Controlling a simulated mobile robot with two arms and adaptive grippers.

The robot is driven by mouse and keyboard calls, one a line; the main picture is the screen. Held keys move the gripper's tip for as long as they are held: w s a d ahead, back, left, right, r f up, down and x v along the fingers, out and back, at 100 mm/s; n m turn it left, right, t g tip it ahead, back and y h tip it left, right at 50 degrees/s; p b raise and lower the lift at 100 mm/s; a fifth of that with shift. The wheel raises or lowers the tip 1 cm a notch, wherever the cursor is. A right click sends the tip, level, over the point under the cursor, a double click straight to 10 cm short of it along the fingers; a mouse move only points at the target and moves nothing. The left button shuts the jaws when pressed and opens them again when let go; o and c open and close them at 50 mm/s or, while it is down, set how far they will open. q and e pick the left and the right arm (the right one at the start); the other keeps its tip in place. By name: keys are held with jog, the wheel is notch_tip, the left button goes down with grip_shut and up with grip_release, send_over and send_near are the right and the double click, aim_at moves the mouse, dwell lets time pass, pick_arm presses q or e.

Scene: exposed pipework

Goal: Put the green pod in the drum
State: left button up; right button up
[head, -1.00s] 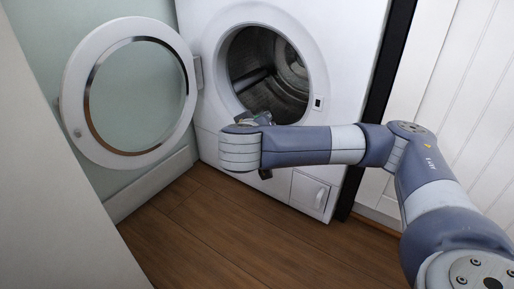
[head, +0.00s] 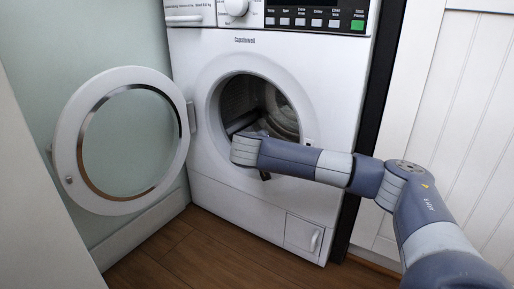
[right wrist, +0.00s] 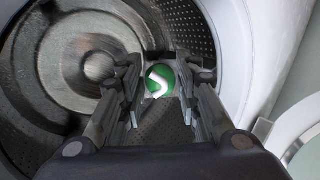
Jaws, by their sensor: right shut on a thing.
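The green pod (right wrist: 160,80) is round with a white mark and sits between the fingertips of my right gripper (right wrist: 163,78). The gripper is shut on it. The metal drum (right wrist: 75,70) surrounds the gripper's far end in the right wrist view, and the pod appears at or inside its opening; I cannot tell how deep. In the head view the drum (head: 238,100) shows through the washer's round opening, with my right wrist in front of its lower part. The pod and the right fingers are hidden there. My left gripper is not in view.
The white washer (head: 240,208) stands with its round door (head: 80,165) swung fully open to the left. The drum's opening rim (right wrist: 238,45) passes close to the right side of my gripper. A white panelled surface (head: 470,120) stands at the right.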

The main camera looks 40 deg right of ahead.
jog(key=w+d+p, duration=0.3)
jog(key=w+d, duration=0.5)
jog(key=w, duration=0.1)
jog(key=shift+w+d, duration=0.35)
jog(key=shift+w, duration=0.05)
jog(key=o, duration=0.9)
jog(key=v, duration=1.2)
